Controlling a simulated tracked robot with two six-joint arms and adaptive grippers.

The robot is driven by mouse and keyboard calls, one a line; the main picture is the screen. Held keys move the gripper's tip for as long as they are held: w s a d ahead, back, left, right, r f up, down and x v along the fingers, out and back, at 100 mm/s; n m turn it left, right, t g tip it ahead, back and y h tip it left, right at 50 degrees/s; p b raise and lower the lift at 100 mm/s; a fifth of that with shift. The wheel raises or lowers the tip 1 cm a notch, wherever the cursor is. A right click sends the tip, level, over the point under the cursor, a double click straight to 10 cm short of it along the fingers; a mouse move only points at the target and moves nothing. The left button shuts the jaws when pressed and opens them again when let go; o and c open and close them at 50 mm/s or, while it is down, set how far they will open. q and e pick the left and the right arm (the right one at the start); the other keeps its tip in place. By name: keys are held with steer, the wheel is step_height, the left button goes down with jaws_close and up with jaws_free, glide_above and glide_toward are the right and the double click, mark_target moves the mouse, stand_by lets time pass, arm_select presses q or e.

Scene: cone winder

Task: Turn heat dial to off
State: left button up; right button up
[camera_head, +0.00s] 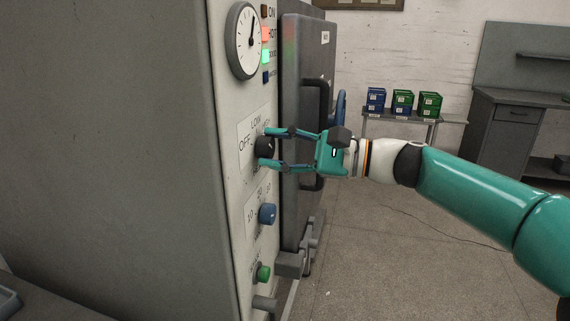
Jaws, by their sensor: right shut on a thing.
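The heat dial (264,147) is a black knob on the pale control panel, with "OFF" to its left and "LOW" above it. My right gripper (267,148) reaches in from the right, with one finger above the dial and one below it, shut on the dial. The fingers hide part of the dial and the label at its right, so its exact pointer position cannot be made out. My left gripper is not in view.
Below the heat dial are a blue knob (268,214) and a green button (262,273). A round gauge (243,41) and lit indicators (265,34) sit above. A dark door (305,60) with a handle stands just right of the panel. Open floor (390,260) lies to the right.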

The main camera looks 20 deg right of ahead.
steer(key=shift+a+f+n+b, duration=0.15)
steer(key=shift+a+n+b, duration=0.1)
steer(key=shift+n+b, duration=0.75)
steer(key=shift+n, duration=0.3)
steer(key=shift+s, duration=0.1)
steer(key=o, duration=1.1)
steer(key=shift+a, duration=0.15)
steer(key=shift+o, duration=0.2)
steer(key=shift+d, duration=0.2)
steer(key=shift+d, duration=0.25)
steer(key=v, duration=1.1)
steer(key=shift+s, duration=0.2)
